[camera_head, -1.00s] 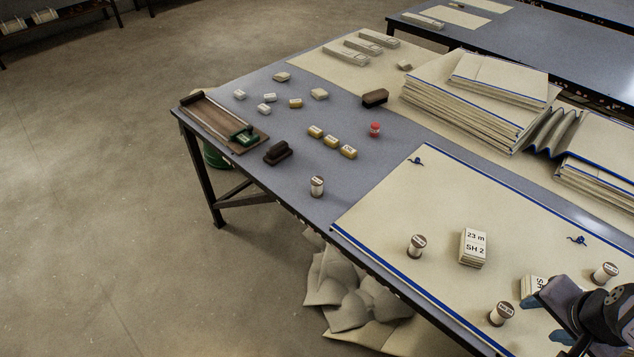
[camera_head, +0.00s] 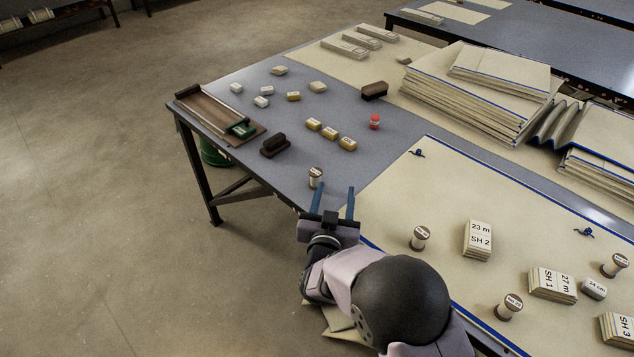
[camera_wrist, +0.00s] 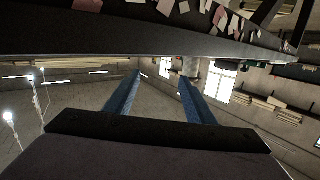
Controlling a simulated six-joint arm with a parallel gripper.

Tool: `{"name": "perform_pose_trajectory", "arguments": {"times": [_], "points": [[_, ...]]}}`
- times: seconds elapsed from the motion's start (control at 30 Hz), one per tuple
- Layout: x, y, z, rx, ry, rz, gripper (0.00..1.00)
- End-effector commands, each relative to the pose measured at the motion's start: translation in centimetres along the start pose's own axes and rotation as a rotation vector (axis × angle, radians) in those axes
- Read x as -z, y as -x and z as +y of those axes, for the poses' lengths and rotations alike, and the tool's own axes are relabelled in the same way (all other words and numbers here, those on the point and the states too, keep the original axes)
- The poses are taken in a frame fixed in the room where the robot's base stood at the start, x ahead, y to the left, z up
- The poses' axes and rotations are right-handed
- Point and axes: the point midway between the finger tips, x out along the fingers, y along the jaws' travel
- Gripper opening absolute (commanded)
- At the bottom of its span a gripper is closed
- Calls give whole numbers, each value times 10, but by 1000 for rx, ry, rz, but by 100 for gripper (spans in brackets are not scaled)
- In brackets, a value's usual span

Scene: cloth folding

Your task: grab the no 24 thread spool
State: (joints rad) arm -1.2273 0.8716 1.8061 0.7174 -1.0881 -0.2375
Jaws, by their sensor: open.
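One thread spool (camera_head: 316,177) with white thread and brown ends stands upright near the grey table's front edge.
Yellow blocks (camera_head: 330,132), a red-capped item (camera_head: 374,122) and a dark brown block (camera_head: 275,145) lie farther back. The table edge (camera_wrist: 230,47) crosses the top of the wrist view.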

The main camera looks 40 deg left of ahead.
Motion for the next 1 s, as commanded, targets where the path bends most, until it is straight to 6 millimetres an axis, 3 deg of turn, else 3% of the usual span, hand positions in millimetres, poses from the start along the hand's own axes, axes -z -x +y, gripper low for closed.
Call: {"name": "perform_pose_trajectory", "arguments": {"times": [0.03,0.1,0.23,0.43,1.0], "points": [[-9,8,-18,16,19,27,50],[-14,18,-34,25,41,65,50],[-17,28,-49,31,61,105,50],[-16,30,-52,31,66,118,50],[-12,0,-54,31,65,117,50]]}}
